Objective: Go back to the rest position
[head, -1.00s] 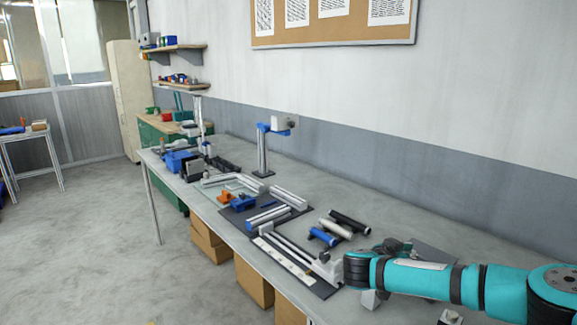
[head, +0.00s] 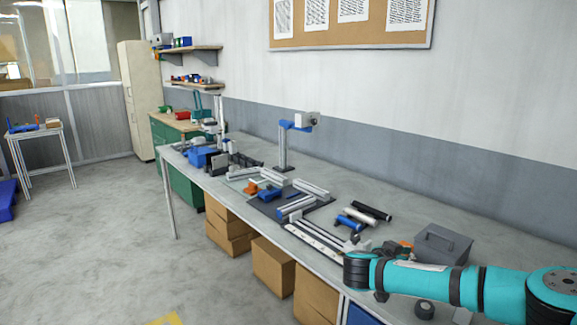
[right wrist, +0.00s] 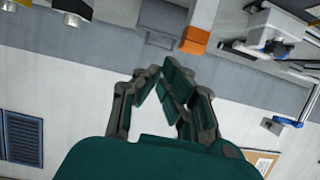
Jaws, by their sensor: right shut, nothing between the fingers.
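My right arm, teal with dark joints, comes in from the right edge of the head view over the near end of the workbench (head: 475,231). Its wrist end covers part of the bench, and the fingers cannot be made out clearly there. In the right wrist view the right gripper (right wrist: 160,72) has its dark green fingers brought together at the tips with nothing between them. It is clear of the objects beyond it. My left gripper is in neither current view.
A grey metal box (head: 442,243) stands on the bench just behind my right arm. Dark, white and blue cylinders (head: 362,217) and a dark mat with metal profiles (head: 262,207) lie further left. A blue-armed stand (head: 283,150) rises behind. Cardboard boxes (head: 273,268) sit below. The floor at left is open.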

